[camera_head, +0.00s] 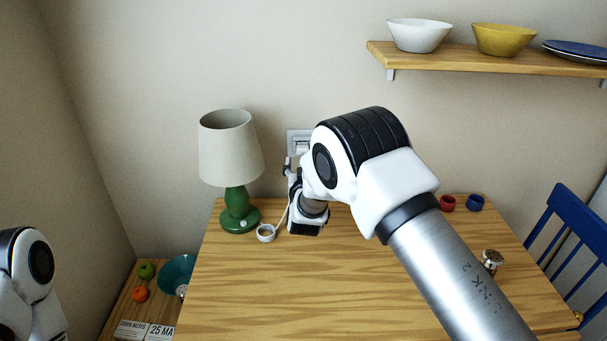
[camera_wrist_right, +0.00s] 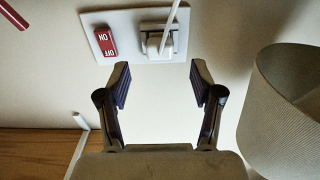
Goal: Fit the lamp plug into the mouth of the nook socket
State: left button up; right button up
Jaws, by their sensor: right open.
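The nook socket (camera_wrist_right: 112,38) is a pale wall plate with a red switch. It also shows on the wall in the head view (camera_head: 299,136), partly behind my right arm. The white lamp plug (camera_wrist_right: 157,40) sits at the socket's mouth, its cord running up in the wrist view. I cannot tell from this angle whether it is fully seated. My right gripper (camera_wrist_right: 160,82) is open and empty, its fingers wide apart and short of the plug. The green lamp (camera_head: 236,190) with a cream shade stands left of the gripper in the head view. My left gripper is out of view.
A coil of white cord (camera_head: 266,233) lies on the wooden table (camera_head: 270,290) by the lamp base. Red (camera_head: 447,203) and blue cups (camera_head: 475,203) stand at the back right. A shelf with bowls (camera_head: 480,60) is above. The table's front middle is clear.

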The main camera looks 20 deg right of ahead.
jog(key=v, duration=0.6)
